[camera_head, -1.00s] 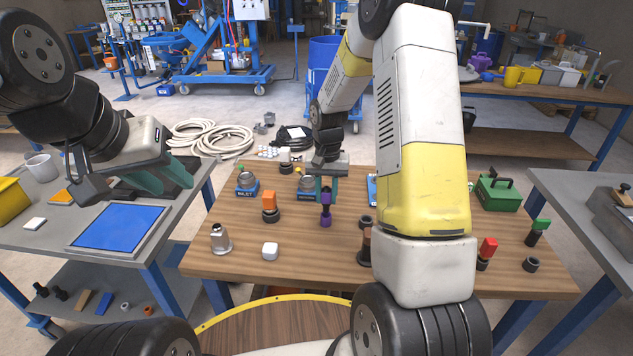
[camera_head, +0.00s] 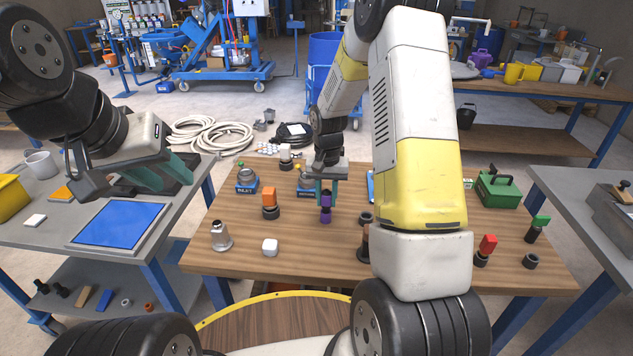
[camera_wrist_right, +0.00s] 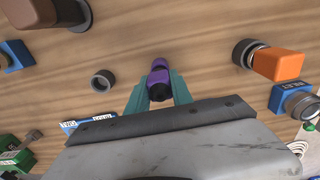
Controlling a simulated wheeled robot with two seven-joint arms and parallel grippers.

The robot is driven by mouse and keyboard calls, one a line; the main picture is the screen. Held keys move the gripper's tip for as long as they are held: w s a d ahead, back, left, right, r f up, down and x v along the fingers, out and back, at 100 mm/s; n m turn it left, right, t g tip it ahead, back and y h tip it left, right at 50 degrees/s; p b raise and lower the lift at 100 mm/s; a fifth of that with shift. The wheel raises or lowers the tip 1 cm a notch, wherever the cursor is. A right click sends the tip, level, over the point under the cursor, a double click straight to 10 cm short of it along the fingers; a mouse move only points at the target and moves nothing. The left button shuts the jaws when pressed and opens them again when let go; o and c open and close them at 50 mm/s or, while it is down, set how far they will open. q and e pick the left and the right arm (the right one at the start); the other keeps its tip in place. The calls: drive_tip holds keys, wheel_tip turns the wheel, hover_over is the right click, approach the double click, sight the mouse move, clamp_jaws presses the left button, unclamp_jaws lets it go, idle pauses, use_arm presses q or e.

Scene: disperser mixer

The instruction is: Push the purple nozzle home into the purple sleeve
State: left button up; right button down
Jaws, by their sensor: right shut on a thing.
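The purple nozzle (camera_head: 326,198) is upright between the teal fingers of my right gripper (camera_head: 327,188), which is shut on it. The purple sleeve (camera_head: 325,215) is directly below it on the wooden table, in line with it. In the right wrist view the nozzle (camera_wrist_right: 159,90) sits between the fingertips (camera_wrist_right: 158,88), with purple just beyond it. The nozzle's lower end meets or enters the sleeve; how deep I cannot tell. My left gripper (camera_head: 165,175) is open and empty above the grey side table at the left.
My right forearm hides part of the wooden table (camera_head: 310,255).

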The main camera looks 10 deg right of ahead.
drive_tip(key=shift+f, duration=0.9)
drive_tip(key=c, duration=1.1)
unclamp_jaws()
drive_tip(key=shift+o, duration=0.2)
drive_tip(key=shift+r, duration=0.1)
wheel_tip(320, 180, up, 8)
drive_tip(key=shift+f, duration=0.2)
drive_tip(key=shift+r, duration=0.1)
drive_tip(key=s+r+n+t+y, duration=0.1)
drive_tip(key=s+r, duration=0.4)
drive_tip(key=r, duration=0.3)
drive_tip(key=s+r+n+t, duration=0.1)
drive_tip(key=s+r+t, duration=0.1)
drive_tip(key=s+r, duration=0.35)
drive_tip(key=s+a+r+n+t, duration=0.1)
drive_tip(key=s+r, duration=0.3)
drive_tip(key=s, duration=0.3)
drive_tip(key=s+a+r+t+y, duration=0.1)
drive_tip(key=s+r+t, duration=0.1)
drive_tip(key=s+r, duration=0.2)
drive_tip(key=s, duration=0.2)
drive_tip(key=shift+s+r+n, duration=0.25)
drive_tip(key=shift+s+n, duration=0.15)
